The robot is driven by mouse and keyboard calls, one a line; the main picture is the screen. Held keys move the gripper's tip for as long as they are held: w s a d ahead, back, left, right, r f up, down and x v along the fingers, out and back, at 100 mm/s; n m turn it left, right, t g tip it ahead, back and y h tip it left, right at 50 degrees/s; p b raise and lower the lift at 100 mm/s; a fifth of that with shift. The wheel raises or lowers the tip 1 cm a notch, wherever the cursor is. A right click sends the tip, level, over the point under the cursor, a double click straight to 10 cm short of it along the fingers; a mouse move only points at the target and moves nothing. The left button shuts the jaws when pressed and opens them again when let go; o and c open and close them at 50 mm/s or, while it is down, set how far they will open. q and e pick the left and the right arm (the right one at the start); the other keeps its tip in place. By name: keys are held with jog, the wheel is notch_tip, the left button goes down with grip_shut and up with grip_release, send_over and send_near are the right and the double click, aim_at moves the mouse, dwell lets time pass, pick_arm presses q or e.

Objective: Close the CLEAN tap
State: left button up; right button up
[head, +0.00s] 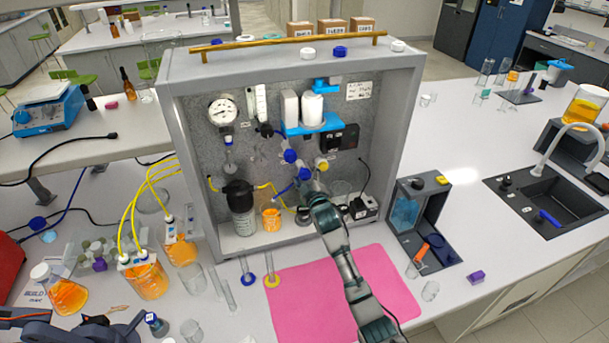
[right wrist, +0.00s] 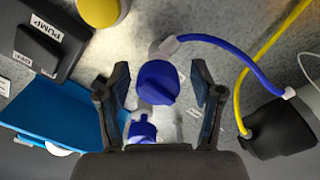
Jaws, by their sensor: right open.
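A blue tap (head: 304,174) sits on the rig's grey back panel, with a second blue tap (head: 290,156) just above it. I cannot read which label says CLEAN. My right gripper (head: 309,188) reaches up to the lower tap and partly covers it. In the right wrist view my right gripper (right wrist: 158,105) is open, its fingers on either side of the blue tap handle (right wrist: 157,82), with gaps visible. The other blue tap (right wrist: 142,130) shows behind, near the palm. Dark parts of my left arm show at the bottom left; its jaws are unclear.
A yellow knob (head: 321,163) and a black pump box (head: 338,140) are close by. A blue hose (right wrist: 238,60) runs to a black-capped bottle (head: 240,205). An orange-filled beaker (head: 271,217) stands beside it.

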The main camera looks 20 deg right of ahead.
jog(key=shift+c, duration=0.2)
jog(key=c, duration=1.1)
jog(key=m+p, duration=0.3)
jog(key=m, duration=0.1)
jog(key=shift+m, duration=0.4)
jog(key=m+p, duration=0.2)
jog(key=m, duration=0.2)
jog(key=shift+m, duration=0.3)
jog(key=m+p, duration=0.2)
jog(key=m, duration=0.2)
jog(key=shift+m+p, duration=0.7)
jog(key=shift+m, duration=1.6)
jog(key=shift+f, duration=0.1)
